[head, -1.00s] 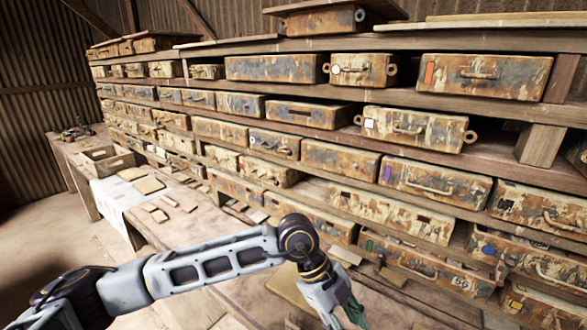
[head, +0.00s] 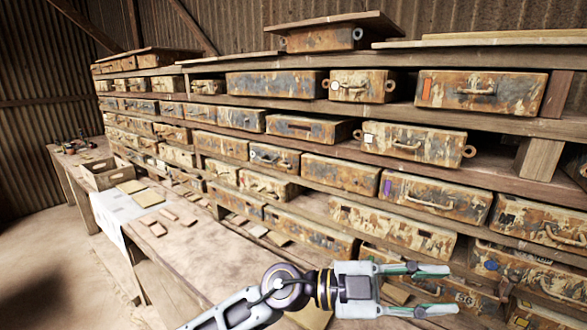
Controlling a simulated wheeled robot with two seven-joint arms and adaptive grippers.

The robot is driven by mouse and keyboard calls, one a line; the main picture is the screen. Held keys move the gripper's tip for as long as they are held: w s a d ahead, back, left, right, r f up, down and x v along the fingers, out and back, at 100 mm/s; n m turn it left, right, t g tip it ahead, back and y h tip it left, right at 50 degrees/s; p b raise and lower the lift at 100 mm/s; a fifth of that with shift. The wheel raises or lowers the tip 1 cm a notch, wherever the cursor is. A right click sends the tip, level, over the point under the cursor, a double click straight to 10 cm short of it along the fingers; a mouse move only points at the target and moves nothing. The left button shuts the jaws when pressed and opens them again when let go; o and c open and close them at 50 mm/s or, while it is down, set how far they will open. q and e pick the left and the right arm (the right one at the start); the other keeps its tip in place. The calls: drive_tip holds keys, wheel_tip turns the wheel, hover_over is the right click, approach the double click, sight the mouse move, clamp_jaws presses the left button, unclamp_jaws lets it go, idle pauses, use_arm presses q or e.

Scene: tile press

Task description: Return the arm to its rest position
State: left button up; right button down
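My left arm (head: 270,290) comes in low in the head view, over the front part of the wooden workbench. Its gripper (head: 445,289) points to the right, with its two fingers spread apart and nothing between them. The gripper is in front of the lowest row of rusty metal cases and hides part of them. My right gripper does not show.
A long wooden bench (head: 195,255) runs along shelves packed with rusty metal cases (head: 425,143). A wooden crate (head: 104,173), flat tan tiles (head: 149,197) and a white sheet (head: 112,213) lie toward the far left end. Floor is open at left.

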use_arm(q)
drive_tip(key=w+a+r+n+t, duration=0.5)
drive_tip(key=w+a+n+t, duration=0.75)
drive_tip(key=t, duration=0.65)
drive_tip(key=w+a+f+n+t+y, duration=0.1)
drive_tip(key=w+a+f+n+y, duration=0.3)
drive_tip(key=a+f+n+y, duration=0.45)
drive_tip(key=w+a+f+n+t+y, duration=0.1)
drive_tip(key=w+a+f+n+y, duration=0.2)
drive_tip(key=a+f+n+y, duration=0.6)
drive_tip(key=s+a+f+m+g+y, duration=0.1)
drive_tip(key=s+a+f+g, duration=0.3)
drive_tip(key=s+f, duration=0.45)
drive_tip(key=s+a+f+m+g, duration=0.2)
drive_tip(key=s+a+f+g, duration=0.25)
drive_tip(key=s+f, duration=0.35)
drive_tip(key=s+a+f+m+g+y, duration=0.1)
drive_tip(key=s+a+f+g, duration=0.4)
drive_tip(key=f, duration=0.5)
drive_tip(key=s+f, duration=0.2)
drive_tip(key=f, duration=1.5)
drive_tip(key=s+f, duration=0.2)
drive_tip(key=f, duration=1.5)
drive_tip(key=s+a+f+g, duration=0.2)
drive_tip(key=s+a+f, duration=0.1)
drive_tip(key=s+f, duration=1.6)
drive_tip(key=s, duration=0.3)
